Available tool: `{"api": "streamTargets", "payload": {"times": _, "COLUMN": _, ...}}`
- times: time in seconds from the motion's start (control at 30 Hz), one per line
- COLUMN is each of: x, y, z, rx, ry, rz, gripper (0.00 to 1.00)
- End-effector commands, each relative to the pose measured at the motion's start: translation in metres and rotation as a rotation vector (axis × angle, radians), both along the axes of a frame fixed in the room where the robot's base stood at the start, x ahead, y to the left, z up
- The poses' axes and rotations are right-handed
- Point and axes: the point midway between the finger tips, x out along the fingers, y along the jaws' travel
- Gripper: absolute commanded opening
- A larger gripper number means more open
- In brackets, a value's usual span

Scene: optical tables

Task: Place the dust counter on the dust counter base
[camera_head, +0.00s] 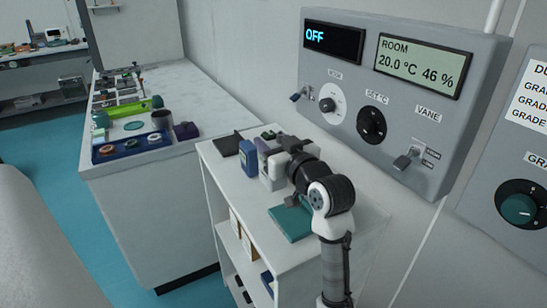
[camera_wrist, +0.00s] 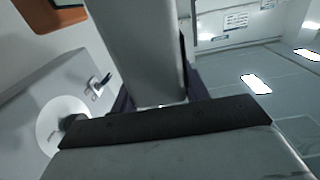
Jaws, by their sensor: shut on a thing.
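My gripper (camera_head: 273,160) is above the small white cart, shut on a pale grey, box-like thing (camera_head: 271,179) that I take to be the dust counter. The arm partly hides it in the head view. In the wrist view a pale grey body (camera_wrist: 145,45) stands close in front of the camera, behind a dark bar. Whether the grey thing touches the cart top is unclear. A teal square pad (camera_head: 291,222) and a dark flat pad (camera_head: 226,145) lie on the cart. I cannot tell which thing is the dust counter base.
A blue boxy device (camera_head: 250,159) stands just left of the gripper on the cart (camera_head: 343,226). A wall control panel (camera_head: 398,100) with knobs is close behind the arm. A long bench (camera_head: 214,92) with a blue tray (camera_head: 128,149) of parts is at the left.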

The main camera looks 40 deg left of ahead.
Motion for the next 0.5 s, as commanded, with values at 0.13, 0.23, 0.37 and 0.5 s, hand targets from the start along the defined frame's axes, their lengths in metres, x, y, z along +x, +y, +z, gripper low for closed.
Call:
{"api": "streamTargets", "payload": {"times": 0.13, "x": 0.000, "y": 0.000, "z": -0.008, "rx": 0.002, "ry": -0.001, "rz": 0.000, "gripper": 0.00}}
{"api": "streamTargets", "payload": {"times": 0.23, "x": 0.000, "y": -0.001, "z": -0.020, "rx": 0.003, "ry": 0.002, "rz": -0.001, "gripper": 0.00}}
{"api": "streamTargets", "payload": {"times": 0.37, "x": 0.000, "y": -0.001, "z": -0.037, "rx": 0.003, "ry": 0.001, "rz": -0.001, "gripper": 0.00}}
{"api": "streamTargets", "payload": {"times": 0.5, "x": 0.000, "y": -0.001, "z": -0.043, "rx": 0.003, "ry": -0.001, "rz": -0.001, "gripper": 0.00}}
